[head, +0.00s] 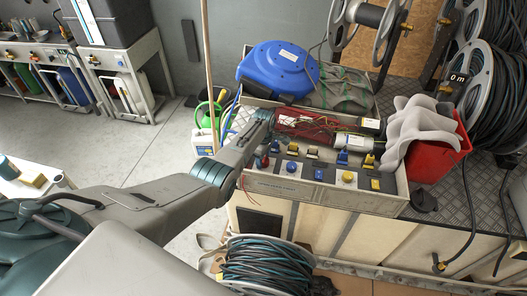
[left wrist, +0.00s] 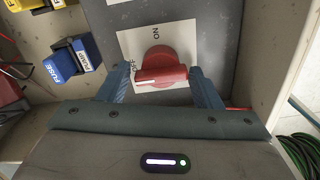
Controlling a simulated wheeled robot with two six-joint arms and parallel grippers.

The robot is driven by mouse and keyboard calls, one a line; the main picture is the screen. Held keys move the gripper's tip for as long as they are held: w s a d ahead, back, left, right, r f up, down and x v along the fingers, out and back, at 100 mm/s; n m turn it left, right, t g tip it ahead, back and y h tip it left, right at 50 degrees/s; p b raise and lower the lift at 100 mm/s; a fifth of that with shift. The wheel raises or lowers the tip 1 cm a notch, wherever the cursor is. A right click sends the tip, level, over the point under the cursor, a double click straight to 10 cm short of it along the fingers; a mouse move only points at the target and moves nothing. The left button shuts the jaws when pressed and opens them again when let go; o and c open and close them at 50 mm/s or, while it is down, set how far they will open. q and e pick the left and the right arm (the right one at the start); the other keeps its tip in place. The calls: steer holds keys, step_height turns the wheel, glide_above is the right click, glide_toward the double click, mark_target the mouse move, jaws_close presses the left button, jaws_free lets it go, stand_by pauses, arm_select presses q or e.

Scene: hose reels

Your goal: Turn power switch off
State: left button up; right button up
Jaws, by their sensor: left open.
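A red rotary knob (left wrist: 162,66) sits on a white plate (left wrist: 133,45) in the left wrist view. "ON" is printed above the knob; other lettering at its left is partly covered by a finger and the knob. The knob's white mark is at its left end, beside that lettering. My left gripper (left wrist: 160,82) is open, with one blue finger on each side of the knob. I cannot tell whether either finger touches it. In the head view my left arm reaches over the left end of the grey control box (head: 285,187), and its fingers are hard to make out.
Blue (left wrist: 70,62) and yellow (left wrist: 88,15) fuse blocks sit left of the knob in the wrist view. The box wall (left wrist: 262,55) stands close on the right. A red bin (head: 437,153) with grey cloth and hose reels (head: 468,80) are at the right.

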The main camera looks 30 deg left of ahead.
arm_select(q)
step_height(320, 180, up, 11)
steer(key=shift+f+b, duration=0.2)
steer(key=shift+b, duration=0.15)
stand_by(0.5)
